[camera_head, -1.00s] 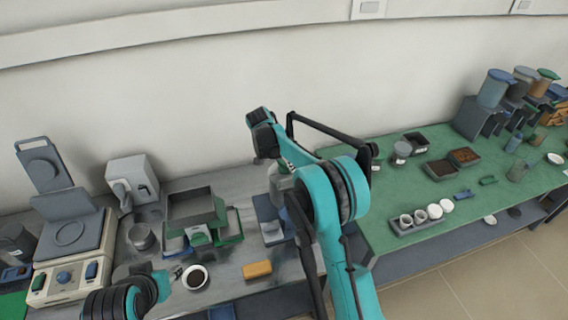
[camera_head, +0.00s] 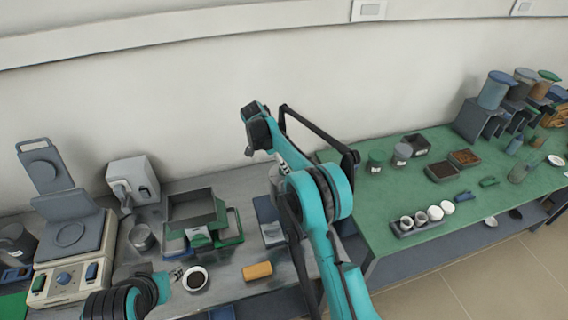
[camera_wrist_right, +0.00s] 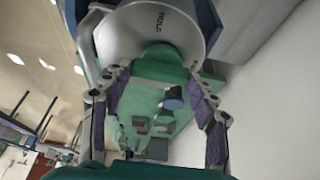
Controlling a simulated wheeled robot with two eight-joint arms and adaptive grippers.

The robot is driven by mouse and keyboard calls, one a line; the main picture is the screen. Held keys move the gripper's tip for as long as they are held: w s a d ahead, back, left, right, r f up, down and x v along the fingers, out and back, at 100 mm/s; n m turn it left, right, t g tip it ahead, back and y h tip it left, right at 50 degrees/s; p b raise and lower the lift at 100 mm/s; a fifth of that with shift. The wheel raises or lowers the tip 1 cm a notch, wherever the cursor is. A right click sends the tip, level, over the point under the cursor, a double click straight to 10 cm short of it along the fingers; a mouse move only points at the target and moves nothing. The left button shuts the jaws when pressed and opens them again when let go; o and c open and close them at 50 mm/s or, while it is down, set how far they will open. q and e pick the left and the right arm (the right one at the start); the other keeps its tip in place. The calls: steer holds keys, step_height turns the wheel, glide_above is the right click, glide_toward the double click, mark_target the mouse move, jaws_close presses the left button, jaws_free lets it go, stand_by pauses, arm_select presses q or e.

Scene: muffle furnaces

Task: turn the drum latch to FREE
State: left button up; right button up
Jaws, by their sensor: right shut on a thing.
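In the right wrist view the drum (camera_wrist_right: 125,32) shows as a pale grey round face at the top, with dark lettering that seems to read HOLD. A green latch (camera_wrist_right: 160,62) stands out from its middle. My right gripper (camera_wrist_right: 158,88) has one finger on each side of the latch and is shut on it. The exact contact is hard to see. Which mark the latch points to cannot be told. In the head view my right arm covers the drum's area and hides the gripper.
Left of my right arm, the grey bench holds a green-and-grey box (camera_head: 195,210), a white bowl (camera_head: 195,279), a yellow block (camera_head: 257,271) and a balance-like device (camera_head: 68,270). The green bench (camera_head: 400,195) at right carries trays, jars and a rack of white cups (camera_head: 417,221).

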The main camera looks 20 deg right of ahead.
steer(key=o, duration=1.2)
steer(key=shift+a, duration=0.1)
steer(key=shift+c, duration=0.2)
steer(key=v, duration=1.2)
